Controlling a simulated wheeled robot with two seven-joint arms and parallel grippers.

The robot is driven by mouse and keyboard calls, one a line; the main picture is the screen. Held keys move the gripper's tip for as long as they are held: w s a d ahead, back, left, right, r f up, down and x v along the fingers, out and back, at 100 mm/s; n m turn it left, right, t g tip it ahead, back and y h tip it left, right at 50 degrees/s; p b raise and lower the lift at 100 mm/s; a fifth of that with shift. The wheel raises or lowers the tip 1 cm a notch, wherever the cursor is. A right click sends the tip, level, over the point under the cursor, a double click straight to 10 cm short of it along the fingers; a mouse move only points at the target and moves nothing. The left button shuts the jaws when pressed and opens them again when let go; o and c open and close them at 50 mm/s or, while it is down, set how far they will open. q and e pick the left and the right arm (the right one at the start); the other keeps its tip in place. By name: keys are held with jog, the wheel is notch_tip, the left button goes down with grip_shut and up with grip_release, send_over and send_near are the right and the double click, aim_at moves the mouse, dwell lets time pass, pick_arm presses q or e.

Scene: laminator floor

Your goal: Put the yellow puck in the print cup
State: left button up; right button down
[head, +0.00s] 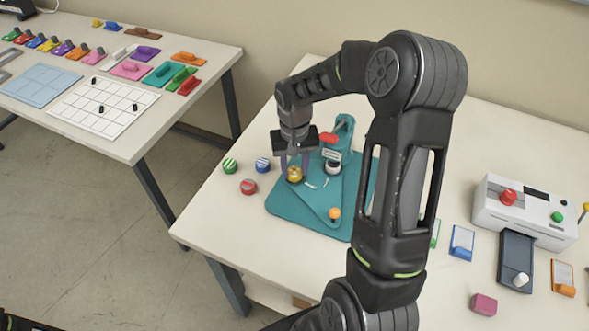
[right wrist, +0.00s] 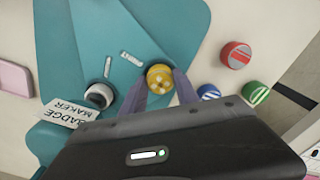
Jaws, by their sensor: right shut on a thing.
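The yellow puck (head: 295,174) is between the fingertips of my right gripper (head: 296,172), which points down over the left part of the teal badge maker (head: 283,203). In the right wrist view the puck (right wrist: 159,77) shows its yellow top between the two grey fingers (right wrist: 161,82), which are shut on it. The puck hides what is directly under it, so I cannot tell whether it sits in a cup. A dark-rimmed round cup (right wrist: 100,95) is apart from it, below the press head. My left gripper is not in view.
Green (head: 230,166), blue (head: 263,164) and red (head: 248,186) striped pucks lie left of the badge maker. Its red handle (head: 328,137) and orange knob (head: 334,213) are close by. A white laminator (head: 525,212) stands right. The table's front left is clear.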

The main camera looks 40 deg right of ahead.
aim_at(294, 171)
jog(key=c, duration=0.9)
grip_release()
jog(key=shift+f, duration=0.1)
notch_tip(294, 171, up, 8)
jog(key=p, duration=0.5)
jog(key=shift+f, duration=0.2)
jog(key=shift+r+b, duration=0.45)
jog(key=shift+r, duration=1.95)
